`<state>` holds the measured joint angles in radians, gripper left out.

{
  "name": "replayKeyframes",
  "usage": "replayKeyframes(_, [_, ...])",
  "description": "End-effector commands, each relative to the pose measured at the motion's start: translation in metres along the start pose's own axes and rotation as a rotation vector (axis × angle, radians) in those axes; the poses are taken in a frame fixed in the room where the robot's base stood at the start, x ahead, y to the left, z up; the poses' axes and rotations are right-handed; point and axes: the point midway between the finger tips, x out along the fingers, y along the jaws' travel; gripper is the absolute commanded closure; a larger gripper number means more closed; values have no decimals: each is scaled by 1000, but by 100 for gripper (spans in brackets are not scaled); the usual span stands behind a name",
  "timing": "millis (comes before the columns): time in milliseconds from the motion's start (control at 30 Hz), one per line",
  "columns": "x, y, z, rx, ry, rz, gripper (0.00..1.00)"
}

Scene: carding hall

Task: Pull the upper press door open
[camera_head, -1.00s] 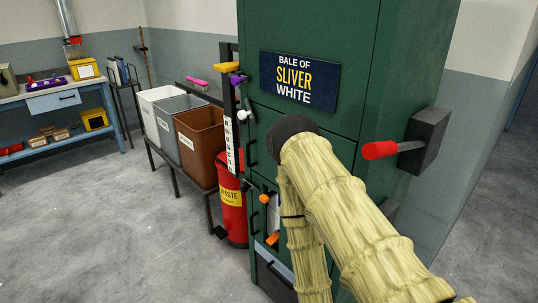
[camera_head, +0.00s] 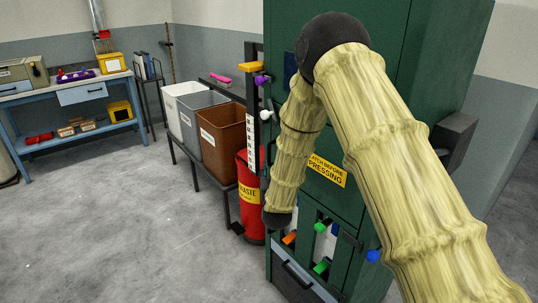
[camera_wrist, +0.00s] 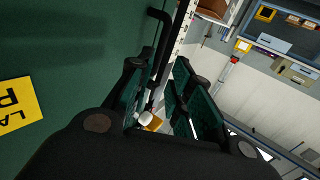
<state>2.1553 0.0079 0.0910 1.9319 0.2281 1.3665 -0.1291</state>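The press is a tall green cabinet (camera_head: 430,60). Its upper door (camera_head: 345,203) carries a yellow label reading "…ATCH BEFORE PRESSING" (camera_head: 325,170) and looks closed. In the wrist view, the door face (camera_wrist: 80,50) fills the left side, with part of the label (camera_wrist: 16,102). A black bar handle (camera_wrist: 158,20) stands off the door edge and runs down toward my gripper (camera_wrist: 165,92). The gripper's dark green fingers are apart, with the handle's lower part seen between them; I cannot tell whether they touch it. In the head view, my arm hides the handle and gripper.
A red waste bin (camera_head: 250,190) and white, grey and brown (camera_head: 224,140) bins stand left. A blue workbench (camera_head: 75,95) is farther back.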

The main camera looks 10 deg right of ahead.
Motion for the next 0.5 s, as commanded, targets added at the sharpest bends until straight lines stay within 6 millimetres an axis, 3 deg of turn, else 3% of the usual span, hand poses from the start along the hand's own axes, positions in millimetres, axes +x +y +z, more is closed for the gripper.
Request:
replayKeyframes(167, [13, 0, -3, 1, 5, 1, 79])
replayKeyframes(500, [67, 1, -3, 1, 4, 2, 79])
